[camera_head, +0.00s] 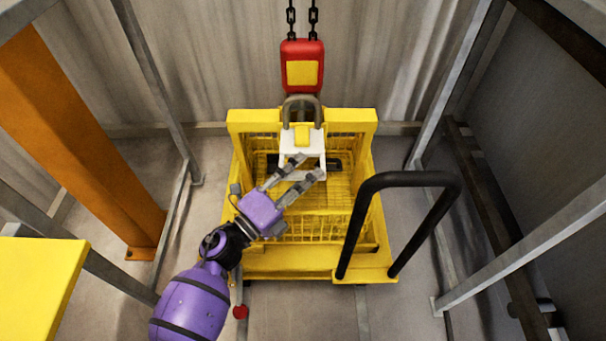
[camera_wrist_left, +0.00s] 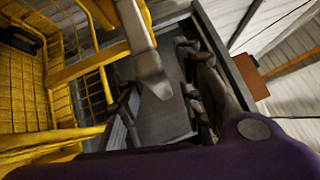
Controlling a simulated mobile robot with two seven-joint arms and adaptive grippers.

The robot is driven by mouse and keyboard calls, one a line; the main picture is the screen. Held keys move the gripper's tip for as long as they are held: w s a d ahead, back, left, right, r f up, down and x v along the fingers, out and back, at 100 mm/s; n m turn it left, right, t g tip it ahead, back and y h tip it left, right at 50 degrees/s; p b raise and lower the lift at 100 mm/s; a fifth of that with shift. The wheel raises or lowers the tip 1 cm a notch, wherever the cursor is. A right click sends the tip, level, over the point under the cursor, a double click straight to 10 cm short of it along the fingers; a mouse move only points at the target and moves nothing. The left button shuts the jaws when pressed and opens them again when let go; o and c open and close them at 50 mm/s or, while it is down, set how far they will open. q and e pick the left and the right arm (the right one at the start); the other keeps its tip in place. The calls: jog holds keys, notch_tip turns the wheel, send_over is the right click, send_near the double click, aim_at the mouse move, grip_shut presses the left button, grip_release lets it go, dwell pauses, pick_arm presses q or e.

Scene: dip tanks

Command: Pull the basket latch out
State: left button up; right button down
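A yellow wire basket (camera_head: 247,165) stands on a yellow cart (camera_head: 300,262). A white bracket-like part with a yellow patch (camera_head: 302,141), possibly the basket latch, sits at the basket's upper middle, below a grey shackle (camera_head: 302,107). My left gripper (camera_head: 312,165) reaches over the basket from the lower left. Its fingers are apart, with the tips close to the white part's lower end; contact cannot be told. In the left wrist view, a pale grey and yellow bar (camera_wrist_left: 148,65) comes down near the spread dark fingers (camera_wrist_left: 160,98). My right gripper is not in view.
A red hoist block (camera_head: 302,68) hangs on chains above the shackle. A black handle (camera_head: 408,180) rises from the cart's right. An orange post (camera_head: 85,130) and grey frame bars (camera_head: 165,90) stand left.

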pick_arm(q)
grip_shut()
jog(key=s+p, duration=0.1)
jog(key=s, duration=0.6)
jog(key=shift+s+p, duration=0.2)
jog(key=shift+p, duration=0.1)
jog(key=shift+o, duration=0.6)
grip_release()
